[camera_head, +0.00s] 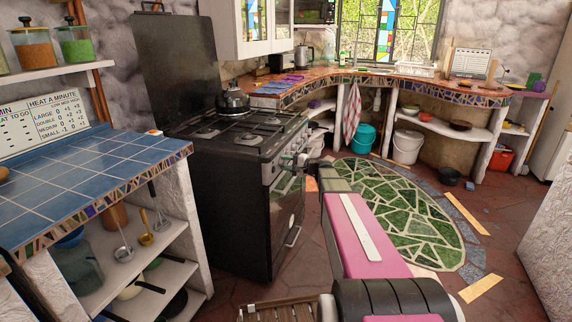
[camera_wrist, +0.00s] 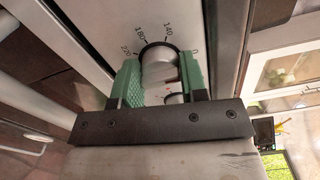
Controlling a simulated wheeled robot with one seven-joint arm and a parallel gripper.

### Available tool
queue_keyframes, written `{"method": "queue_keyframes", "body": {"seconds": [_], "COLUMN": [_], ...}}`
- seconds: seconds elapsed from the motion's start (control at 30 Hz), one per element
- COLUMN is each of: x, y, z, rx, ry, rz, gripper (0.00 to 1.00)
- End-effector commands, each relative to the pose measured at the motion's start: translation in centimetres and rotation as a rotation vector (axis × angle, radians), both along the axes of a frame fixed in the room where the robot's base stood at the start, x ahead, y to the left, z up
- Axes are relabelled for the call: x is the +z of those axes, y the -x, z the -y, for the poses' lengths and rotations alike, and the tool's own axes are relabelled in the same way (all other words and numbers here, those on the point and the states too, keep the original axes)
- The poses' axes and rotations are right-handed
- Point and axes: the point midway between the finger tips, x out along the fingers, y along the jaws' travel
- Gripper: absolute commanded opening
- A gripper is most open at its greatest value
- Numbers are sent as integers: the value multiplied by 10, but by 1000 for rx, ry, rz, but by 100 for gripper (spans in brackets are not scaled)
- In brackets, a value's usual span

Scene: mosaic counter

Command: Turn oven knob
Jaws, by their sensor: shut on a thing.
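The oven (camera_head: 235,205) is a black freestanding stove with a light control panel along its front top edge. In the wrist view an oven knob (camera_wrist: 159,70), pale and round with a dark ring, sits on the panel (camera_wrist: 105,40) with temperature numbers around it. My gripper (camera_wrist: 160,75) has green fingers on either side of this knob and is shut on it. In the head view my gripper (camera_head: 298,161) is at the oven's control panel, and the knob it holds is hard to make out. Part of the knob's lower side is hidden by the gripper.
A dark kettle (camera_head: 233,101) stands on the stove top. The oven door handle (camera_head: 293,237) sticks out below the panel. A blue-tiled counter (camera_head: 95,180) stands to the left. The floor around the green mosaic (camera_head: 400,205) is mostly open.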

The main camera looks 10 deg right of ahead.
Motion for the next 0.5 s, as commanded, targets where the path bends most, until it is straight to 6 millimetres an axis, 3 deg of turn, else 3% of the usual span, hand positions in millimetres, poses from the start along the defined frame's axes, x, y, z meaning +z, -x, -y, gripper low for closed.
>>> {"method": "queue_keyframes", "body": {"seconds": [0.5], "x": [-1], "y": [0], "z": [1], "rx": [-1], "ry": [-19], "rz": [-35], "gripper": [16]}}
